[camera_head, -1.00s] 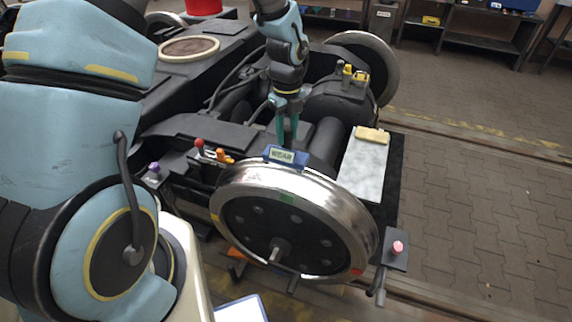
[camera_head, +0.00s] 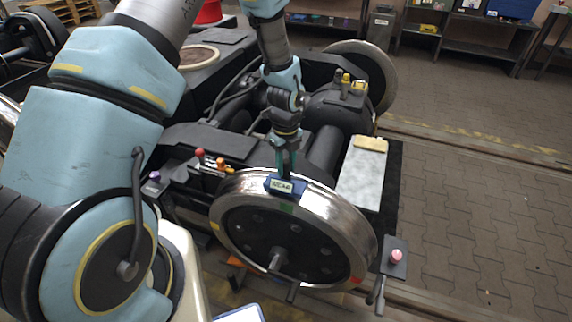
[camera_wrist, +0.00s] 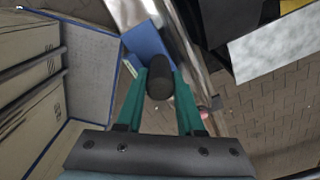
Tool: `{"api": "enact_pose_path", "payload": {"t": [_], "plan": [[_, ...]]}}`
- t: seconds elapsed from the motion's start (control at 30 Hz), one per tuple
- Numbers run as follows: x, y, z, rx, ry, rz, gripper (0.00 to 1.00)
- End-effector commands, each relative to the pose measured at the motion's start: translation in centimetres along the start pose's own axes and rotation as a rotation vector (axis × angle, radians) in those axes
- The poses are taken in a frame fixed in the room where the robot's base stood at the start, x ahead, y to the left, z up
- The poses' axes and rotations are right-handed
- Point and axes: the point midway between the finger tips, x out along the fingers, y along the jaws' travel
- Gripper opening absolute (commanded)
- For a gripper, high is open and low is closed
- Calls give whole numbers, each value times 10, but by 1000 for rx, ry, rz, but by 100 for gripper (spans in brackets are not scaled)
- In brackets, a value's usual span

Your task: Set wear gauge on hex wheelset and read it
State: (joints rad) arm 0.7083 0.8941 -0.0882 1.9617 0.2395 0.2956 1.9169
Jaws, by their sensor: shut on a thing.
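The wear gauge (camera_head: 282,187) is a small blue block with a lit display; its text has changed, looking like "SCAN", but is too small to be sure. It sits at the top of the near wheel's shiny rim (camera_head: 335,206), seemingly touching it. My gripper (camera_head: 286,172) is shut on the gauge's black knob, fingers pointing down. In the wrist view, the green fingers hold the black knob (camera_wrist: 159,80) above the blue body (camera_wrist: 147,40). The wheel has a dark face with green, yellow and red marks. I cannot tell if its hub is hexagonal.
Red and orange levers (camera_head: 209,160) stand left of the wheel. A pale slab (camera_head: 362,178) with a yellow block (camera_head: 370,144) lies to the right. A pink button box (camera_head: 396,257) is at the wheel's right. The paved floor at right is clear.

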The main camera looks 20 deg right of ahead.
Motion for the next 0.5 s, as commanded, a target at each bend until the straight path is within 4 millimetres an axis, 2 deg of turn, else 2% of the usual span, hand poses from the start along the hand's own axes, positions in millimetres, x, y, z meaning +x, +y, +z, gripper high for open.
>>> {"api": "enact_pose_path", "payload": {"t": [0.03,0.07,0.1,0.3,0.5], "plan": [[3,0,0,-1,0,0,0],[3,0,0,-1,0,0,38],[2,0,0,-1,0,0,42],[2,0,0,-1,0,0,65],[2,0,0,0,0,0,67]]}}
